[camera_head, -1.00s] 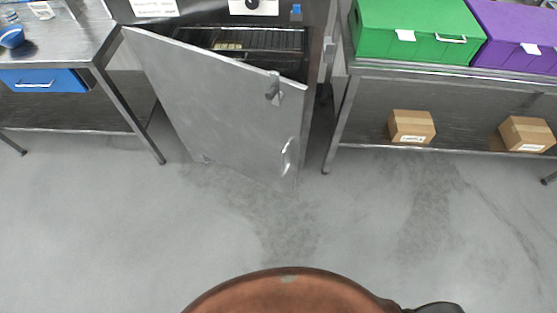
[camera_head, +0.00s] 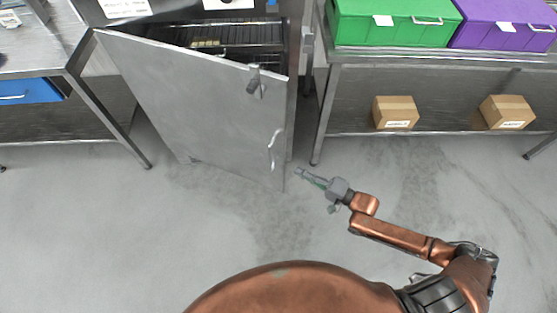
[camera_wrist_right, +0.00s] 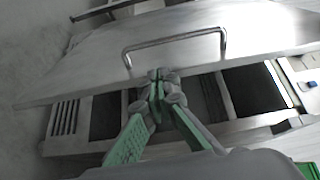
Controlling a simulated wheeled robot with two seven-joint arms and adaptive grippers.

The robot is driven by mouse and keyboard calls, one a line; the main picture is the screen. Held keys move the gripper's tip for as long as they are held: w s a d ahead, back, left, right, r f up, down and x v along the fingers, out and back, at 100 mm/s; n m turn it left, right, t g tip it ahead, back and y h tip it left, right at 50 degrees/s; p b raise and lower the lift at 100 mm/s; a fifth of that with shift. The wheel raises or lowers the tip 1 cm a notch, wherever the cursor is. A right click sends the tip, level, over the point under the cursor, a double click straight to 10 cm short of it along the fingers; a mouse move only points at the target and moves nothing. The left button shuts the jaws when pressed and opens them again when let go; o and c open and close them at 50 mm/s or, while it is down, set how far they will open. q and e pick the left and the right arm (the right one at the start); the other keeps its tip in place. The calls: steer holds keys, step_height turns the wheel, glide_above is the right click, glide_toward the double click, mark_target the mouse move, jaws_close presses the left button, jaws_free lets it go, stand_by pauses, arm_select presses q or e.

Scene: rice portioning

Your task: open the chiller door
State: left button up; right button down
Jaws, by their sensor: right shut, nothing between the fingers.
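The chiller door (camera_head: 190,105) is a grey metal panel, hinged on the left and standing ajar, with dark wire racks (camera_head: 245,38) showing in the gap above it. Its curved handle (camera_head: 273,150) is low near the right edge, and a latch (camera_head: 254,82) sits near the top right corner. My right gripper (camera_head: 302,173) is to the right of the door's free edge, apart from the handle. In the right wrist view the door (camera_wrist_right: 95,62) shows with its bar handle (camera_wrist_right: 175,40) beyond the shut, empty fingers (camera_wrist_right: 157,78). My left gripper is out of view.
A steel table with a blue drawer (camera_head: 28,92) stands left of the chiller. A shelf rack (camera_head: 345,100) stands right, with a green bin (camera_head: 390,25), a purple bin (camera_head: 505,25) and two cardboard boxes (camera_head: 395,112). The grey floor (camera_head: 140,230) in front is clear.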

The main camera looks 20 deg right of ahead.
mark_target(280, 161)
steer(key=x, duration=0.3)
steer(key=b+x, duration=0.1)
steer(key=x, duration=0.2)
steer(key=r+b+x, duration=0.1)
steer(key=x, duration=0.2)
steer(key=shift+a+r, duration=0.1)
steer(key=shift+a, duration=0.15)
steer(key=shift+w+a, duration=0.35)
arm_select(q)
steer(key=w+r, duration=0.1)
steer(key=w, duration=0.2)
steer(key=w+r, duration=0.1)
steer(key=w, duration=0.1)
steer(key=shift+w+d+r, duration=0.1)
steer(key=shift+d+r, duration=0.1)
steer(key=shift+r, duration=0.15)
arm_select(e)
steer(key=shift+r, duration=0.1)
